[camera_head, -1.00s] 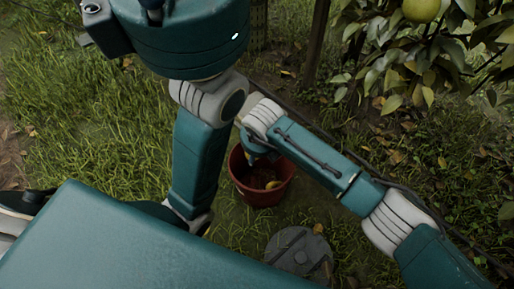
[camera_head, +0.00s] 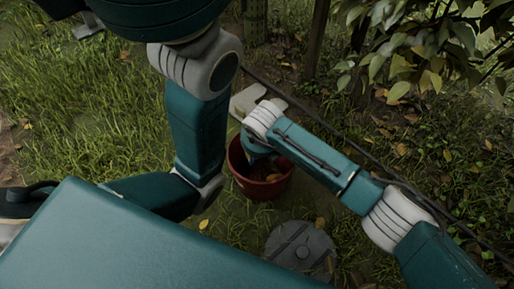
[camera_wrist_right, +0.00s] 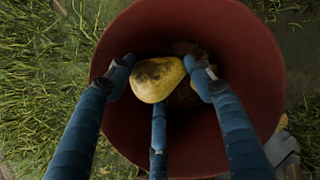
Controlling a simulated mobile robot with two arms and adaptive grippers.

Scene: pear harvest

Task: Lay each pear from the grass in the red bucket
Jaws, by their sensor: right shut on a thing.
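The red bucket (camera_head: 279,189) stands on the ground at the centre of the head view, partly hidden by my right arm. Its wide red wall (camera_wrist_right: 245,45) fills much of the right wrist view. My right gripper (camera_wrist_right: 158,82) points down into the bucket, its blue fingers closed around a yellow pear (camera_wrist_right: 160,78) with dark brown patches. The bucket's floor is mostly hidden by the pear and fingers; something brownish lies beneath. In the head view this gripper is mostly hidden by its own arm. My left arm rises at the upper left; its gripper is out of frame.
A round grey slab (camera_head: 300,250) lies just in front of the bucket. A pale flat object (camera_head: 250,98) lies behind it. A leafy tree (camera_head: 425,45) hangs at the upper right. Grass with scattered leaves surrounds the bucket; a small yellow spot (camera_head: 203,224) there is too small to identify.

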